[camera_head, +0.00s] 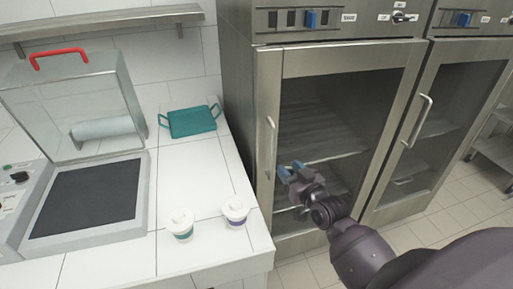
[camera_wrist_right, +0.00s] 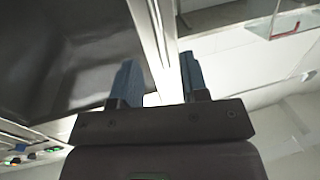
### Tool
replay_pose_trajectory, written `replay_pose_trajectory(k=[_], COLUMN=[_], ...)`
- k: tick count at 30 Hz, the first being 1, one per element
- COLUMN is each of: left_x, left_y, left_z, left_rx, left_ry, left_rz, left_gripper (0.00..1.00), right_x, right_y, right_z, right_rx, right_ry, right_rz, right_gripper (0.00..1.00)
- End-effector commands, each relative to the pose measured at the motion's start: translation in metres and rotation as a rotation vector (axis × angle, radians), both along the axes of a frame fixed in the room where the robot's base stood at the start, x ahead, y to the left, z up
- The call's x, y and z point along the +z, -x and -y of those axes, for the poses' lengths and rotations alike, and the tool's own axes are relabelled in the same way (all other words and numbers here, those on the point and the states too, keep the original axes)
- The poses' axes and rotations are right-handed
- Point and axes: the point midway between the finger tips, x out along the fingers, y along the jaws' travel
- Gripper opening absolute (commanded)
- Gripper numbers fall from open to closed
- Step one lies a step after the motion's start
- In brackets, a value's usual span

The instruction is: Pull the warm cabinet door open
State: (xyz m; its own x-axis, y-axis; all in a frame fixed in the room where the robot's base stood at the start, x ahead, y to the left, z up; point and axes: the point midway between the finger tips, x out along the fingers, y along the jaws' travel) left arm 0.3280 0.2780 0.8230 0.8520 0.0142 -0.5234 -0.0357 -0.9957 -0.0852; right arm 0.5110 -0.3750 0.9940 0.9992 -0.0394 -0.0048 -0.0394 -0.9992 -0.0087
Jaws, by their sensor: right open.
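The left cabinet door (camera_head: 347,58) has a steel frame around dark glass and looks shut. Its vertical bar handle (camera_head: 270,146) is on the door's left side. My right gripper (camera_head: 291,171), with blue fingertips, is open in front of this door, just right of the handle's lower part. In the right wrist view my two blue fingers (camera_wrist_right: 160,82) stand apart, with a pale steel edge (camera_wrist_right: 158,45) running behind the gap between them. I cannot tell whether that edge is the handle or the frame. My left gripper is not in view.
A second glass door with its own handle (camera_head: 417,121) is at right. A control panel (camera_head: 330,20) runs above. The counter at left holds two lidded cups (camera_head: 181,224) (camera_head: 235,213), a teal tray (camera_head: 192,121) and a clear-lidded machine (camera_head: 62,95). The counter's edge is near my gripper's left.

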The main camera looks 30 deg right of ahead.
Motion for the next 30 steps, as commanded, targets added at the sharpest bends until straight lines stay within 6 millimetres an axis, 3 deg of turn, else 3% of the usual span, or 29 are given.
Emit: replay_pose_trajectory(k=[5,21,30], left_x=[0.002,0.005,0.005], left_y=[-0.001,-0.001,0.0], left_z=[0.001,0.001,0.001], left_rx=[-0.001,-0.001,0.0], left_ry=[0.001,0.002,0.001], left_rz=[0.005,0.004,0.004], left_gripper=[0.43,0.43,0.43], right_x=[0.002,0.002,0.001], right_y=[-0.013,-0.093,-0.107], right_z=[0.0,0.003,0.004], right_rx=[0.0,0.0,0.0], right_ry=[0.009,0.011,0.01], right_rz=[0.006,0.005,0.003], right_gripper=[0.41,0.41,0.41])
